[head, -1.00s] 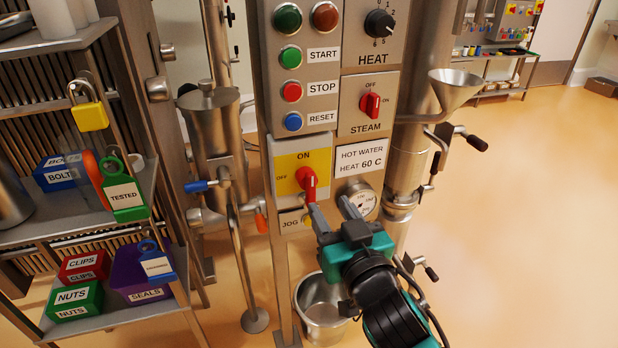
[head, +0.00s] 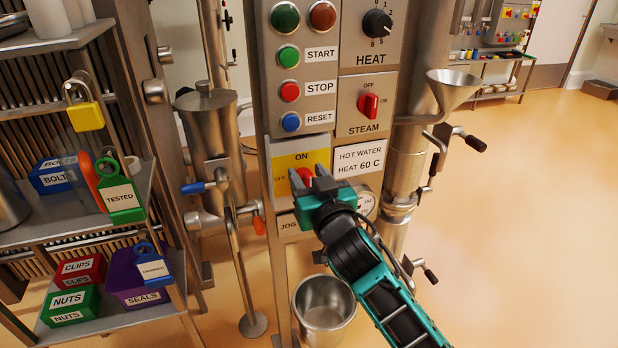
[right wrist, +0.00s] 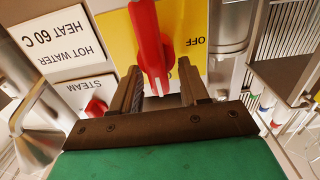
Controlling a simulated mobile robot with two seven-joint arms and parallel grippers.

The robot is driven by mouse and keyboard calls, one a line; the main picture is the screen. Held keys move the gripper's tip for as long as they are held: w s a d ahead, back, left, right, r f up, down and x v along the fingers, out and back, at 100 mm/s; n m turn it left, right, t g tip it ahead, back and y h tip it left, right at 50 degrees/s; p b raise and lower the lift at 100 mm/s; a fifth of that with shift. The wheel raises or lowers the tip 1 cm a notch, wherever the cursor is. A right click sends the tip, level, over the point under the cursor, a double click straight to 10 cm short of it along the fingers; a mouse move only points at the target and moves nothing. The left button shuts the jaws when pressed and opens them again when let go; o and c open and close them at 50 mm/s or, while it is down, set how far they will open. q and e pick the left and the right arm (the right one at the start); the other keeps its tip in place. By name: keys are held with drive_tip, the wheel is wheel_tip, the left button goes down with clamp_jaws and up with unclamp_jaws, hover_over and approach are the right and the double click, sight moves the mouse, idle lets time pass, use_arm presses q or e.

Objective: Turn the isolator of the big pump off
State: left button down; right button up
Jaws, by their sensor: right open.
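The isolator is a red handle (head: 305,174) on a yellow plate (head: 283,162) marked ON at the top and OFF at the left, on the steel panel. In the right wrist view the handle (right wrist: 150,45) stands roughly upright, with OFF to its right in that upside-down picture. My right gripper (head: 310,179) is at the handle, its jaws open. In the right wrist view its fingers (right wrist: 160,82) lie one on each side of the handle's near end, with gaps visible. The fingers partly hide the handle in the head view. My left gripper is not in view.
Above are the red STEAM knob (head: 368,105), the black HEAT knob (head: 377,23) and the push buttons (head: 290,92). A JOG control sits below, partly hidden. A steel bucket (head: 324,310) stands below. A shelf with padlocks and bins is at left; the floor at right is clear.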

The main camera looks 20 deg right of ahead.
drive_tip(key=shift+c, duration=0.3)
drive_tip(key=c, duration=0.6)
drive_tip(key=shift+c, duration=0.2)
